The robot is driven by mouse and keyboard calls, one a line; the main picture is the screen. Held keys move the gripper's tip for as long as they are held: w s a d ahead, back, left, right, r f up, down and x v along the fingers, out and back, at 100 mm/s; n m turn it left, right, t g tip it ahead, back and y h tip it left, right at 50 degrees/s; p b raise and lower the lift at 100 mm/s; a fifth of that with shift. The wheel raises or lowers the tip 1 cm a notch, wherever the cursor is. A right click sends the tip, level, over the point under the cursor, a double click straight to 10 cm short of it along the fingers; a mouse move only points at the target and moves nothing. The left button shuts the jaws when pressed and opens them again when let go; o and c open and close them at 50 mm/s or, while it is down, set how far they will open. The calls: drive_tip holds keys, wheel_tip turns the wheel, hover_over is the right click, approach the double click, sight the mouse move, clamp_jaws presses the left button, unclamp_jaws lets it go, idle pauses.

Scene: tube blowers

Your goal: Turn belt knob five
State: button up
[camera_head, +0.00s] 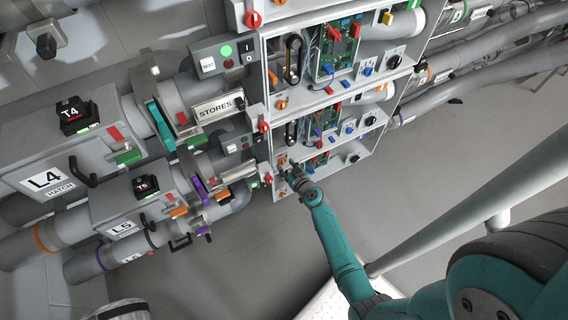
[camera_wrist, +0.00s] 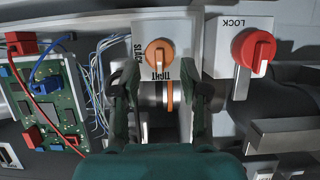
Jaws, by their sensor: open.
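An orange knob (camera_wrist: 158,54) on a white plate, lettered with what reads as SLACK and TIGHT, is near the top middle of the wrist view. No number shows on it, so I cannot tell if it is knob five. My gripper (camera_wrist: 161,88) is open, its two dark fingers apart on either side below the knob in the picture. The fingers look empty, and I cannot tell whether they touch anything. In the head view my gripper (camera_head: 291,172) is at the lower left corner of the lowest open cabinet bay, where it partly hides the small parts there.
A red LOCK knob (camera_wrist: 253,50) is close on the right in the wrist view. A green circuit board (camera_wrist: 52,100) with red and blue plugs and loose wires is on the left. In the head view pipes and the L5 hatch (camera_head: 125,228) lie left; open floor (camera_head: 430,160) lies right.

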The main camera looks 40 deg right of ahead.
sight(283, 162)
drive_tip(key=shift+x, duration=1.25)
clamp_jaws()
